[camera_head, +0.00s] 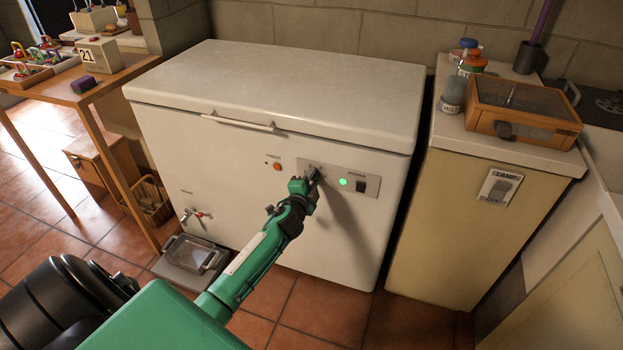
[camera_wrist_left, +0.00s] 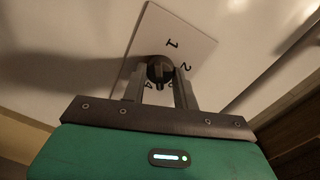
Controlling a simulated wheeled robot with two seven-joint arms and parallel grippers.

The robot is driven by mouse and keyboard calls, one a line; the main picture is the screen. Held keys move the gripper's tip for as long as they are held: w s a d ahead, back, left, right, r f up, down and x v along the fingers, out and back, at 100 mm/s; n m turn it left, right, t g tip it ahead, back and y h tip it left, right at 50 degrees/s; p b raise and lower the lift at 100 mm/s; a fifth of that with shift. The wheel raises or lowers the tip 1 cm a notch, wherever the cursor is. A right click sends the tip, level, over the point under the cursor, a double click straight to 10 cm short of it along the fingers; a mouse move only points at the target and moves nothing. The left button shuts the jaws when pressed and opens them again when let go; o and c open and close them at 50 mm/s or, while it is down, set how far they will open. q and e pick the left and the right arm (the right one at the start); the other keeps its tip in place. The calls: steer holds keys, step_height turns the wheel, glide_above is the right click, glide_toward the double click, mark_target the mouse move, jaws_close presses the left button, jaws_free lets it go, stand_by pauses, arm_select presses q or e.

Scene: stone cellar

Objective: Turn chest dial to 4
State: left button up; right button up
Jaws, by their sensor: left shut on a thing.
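The white chest freezer (camera_head: 205,150) stands against the wall in the head view. Its dial (camera_head: 315,172) sits on a grey panel on the front, partly covered by my gripper. In the left wrist view the dark dial (camera_wrist_left: 160,68) is between my fingers on a pale plate. My left gripper (camera_head: 312,180) is shut on the dial. I cannot tell which number the dial points to. My right gripper is out of view.
Beside the dial are a lit green lamp (camera_head: 343,182) and a dark switch (camera_head: 361,186). An orange button (camera_head: 277,167) is to the left. A cabinet (camera_head: 470,215) stands close on the right, a wooden table (camera_head: 115,82) on the left. A tray (camera_head: 190,258) lies on the floor.

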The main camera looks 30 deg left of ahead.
arm_select(q)
steer(key=shift+m, duration=0.5)
steer(key=m, duration=0.4)
steer(key=shift+d+f+m+y, duration=0.1)
steer(key=shift+f+m+y, duration=0.05)
steer(key=shift+m+y, duration=0.2)
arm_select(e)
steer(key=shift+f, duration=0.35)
arm_select(q)
steer(key=shift+m, duration=0.25)
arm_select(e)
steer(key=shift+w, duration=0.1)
arm_select(q)
steer(key=o, duration=1)
steer(key=shift+c, duration=0.2)
steer(key=shift+s, duration=0.1)
